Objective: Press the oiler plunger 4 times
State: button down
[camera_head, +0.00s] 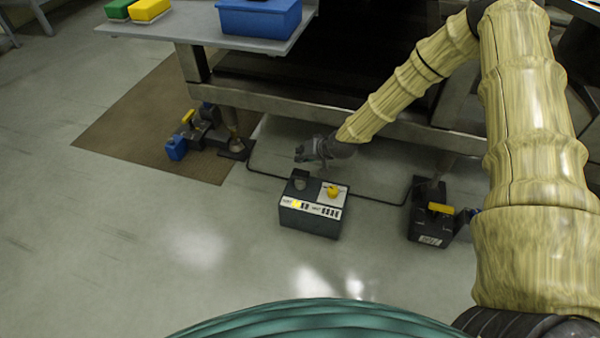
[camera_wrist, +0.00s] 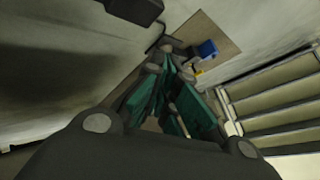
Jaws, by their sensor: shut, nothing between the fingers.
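A dark grey box with a white labelled front (camera_head: 311,212), which looks like the oiler, stands on the floor. On its top are a yellow knob (camera_head: 333,191) on a white plate and a short grey cylinder (camera_head: 300,183); I cannot tell for sure which is the plunger.
A dark device with a yellow part (camera_head: 432,222) stands to the right. Blue and dark hardware (camera_head: 185,138) sits on a brown mat (camera_head: 130,130) at left. A metal beam (camera_head: 300,102) runs behind my gripper. The floor in front is clear.

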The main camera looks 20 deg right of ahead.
jog(key=shift+a+r, duration=0.15)
jog(key=shift+r, duration=0.05)
jog(key=shift+w+d+r+p, duration=0.15)
jog(key=shift+r+p, duration=0.1)
jog(key=shift+r, duration=0.4)
jog(key=shift+s+d+r+p, duration=0.1)
jog(key=shift+r+p, duration=0.1)
jog(key=shift+r, duration=0.45)
jog(key=shift+w+d+r+p, duration=0.15)
jog(key=shift+r+p, duration=0.1)
jog(key=shift+r, duration=0.4)
jog(key=shift+f, duration=0.2)
jog(key=b, duration=0.8)
send_over(302, 171)
notch_tip(302, 171, down, 6)
jog(key=shift+f, duration=1.2)
